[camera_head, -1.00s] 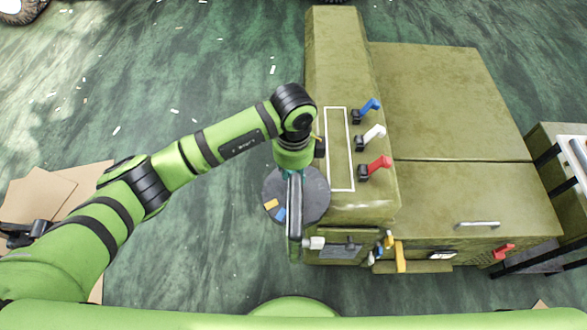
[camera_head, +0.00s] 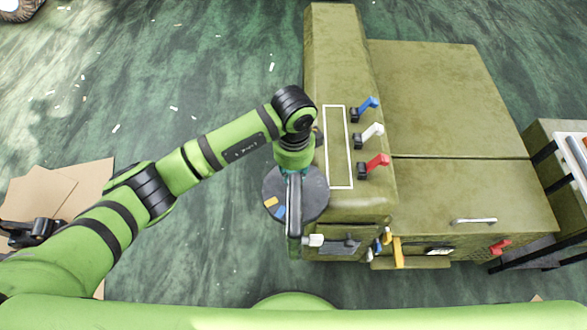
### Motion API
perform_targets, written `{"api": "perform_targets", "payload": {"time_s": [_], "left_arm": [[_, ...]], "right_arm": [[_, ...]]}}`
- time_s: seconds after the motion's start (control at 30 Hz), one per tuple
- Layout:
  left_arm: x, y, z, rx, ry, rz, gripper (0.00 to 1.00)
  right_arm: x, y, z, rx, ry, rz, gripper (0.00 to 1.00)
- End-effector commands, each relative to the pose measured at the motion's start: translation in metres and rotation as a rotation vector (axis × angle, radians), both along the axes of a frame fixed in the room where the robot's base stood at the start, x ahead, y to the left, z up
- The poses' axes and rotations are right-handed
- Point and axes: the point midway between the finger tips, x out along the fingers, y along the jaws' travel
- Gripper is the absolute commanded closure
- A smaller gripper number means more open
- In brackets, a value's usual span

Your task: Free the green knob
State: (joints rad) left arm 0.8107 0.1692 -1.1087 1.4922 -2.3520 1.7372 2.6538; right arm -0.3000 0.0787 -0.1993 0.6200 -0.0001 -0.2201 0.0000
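No green knob can be made out in this view. An olive machine (camera_head: 440,100) stands right of centre, with a blue lever (camera_head: 368,104), a white lever (camera_head: 373,131) and a red lever (camera_head: 377,161) on top. Small coloured handles (camera_head: 387,237) sit low on its front, beside a yellow upright handle (camera_head: 398,252). My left gripper (camera_head: 294,245) hangs over a round dark disc (camera_head: 316,190) at the machine's left side, close to a white block (camera_head: 315,240) on the front. Its fingertips are seen from above, so their opening is unclear. My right gripper is out of view.
A yellow piece (camera_head: 271,202) and a blue piece (camera_head: 280,212) lie on the disc. Cardboard sheets (camera_head: 75,180) and a black object (camera_head: 32,231) are at left. A rack (camera_head: 575,155) stands at right. Green floor (camera_head: 220,60) between is mostly open, with scraps.

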Motion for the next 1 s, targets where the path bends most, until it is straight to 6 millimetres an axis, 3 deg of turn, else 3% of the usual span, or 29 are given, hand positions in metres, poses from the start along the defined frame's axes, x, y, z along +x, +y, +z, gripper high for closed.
{"api": "perform_targets", "payload": {"time_s": [0.33, 0.37, 0.4, 0.77, 1.0], "left_arm": [[0.001, 0.000, 0.001, -0.001, -0.001, 0.010, 1.00], [0.001, 0.000, 0.001, -0.001, -0.001, 0.010, 0.67], [0.001, 0.000, 0.001, -0.001, -0.001, 0.009, 0.51], [0.001, 0.000, 0.002, -0.001, -0.001, 0.006, 0.51], [0.002, 0.000, 0.034, -0.003, -0.005, 0.005, 0.51]], "right_arm": [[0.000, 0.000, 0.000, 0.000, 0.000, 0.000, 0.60], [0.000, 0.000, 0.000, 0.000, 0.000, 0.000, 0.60], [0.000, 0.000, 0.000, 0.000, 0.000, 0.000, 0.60], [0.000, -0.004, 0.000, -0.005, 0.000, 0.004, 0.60], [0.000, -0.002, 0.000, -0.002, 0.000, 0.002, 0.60]]}}
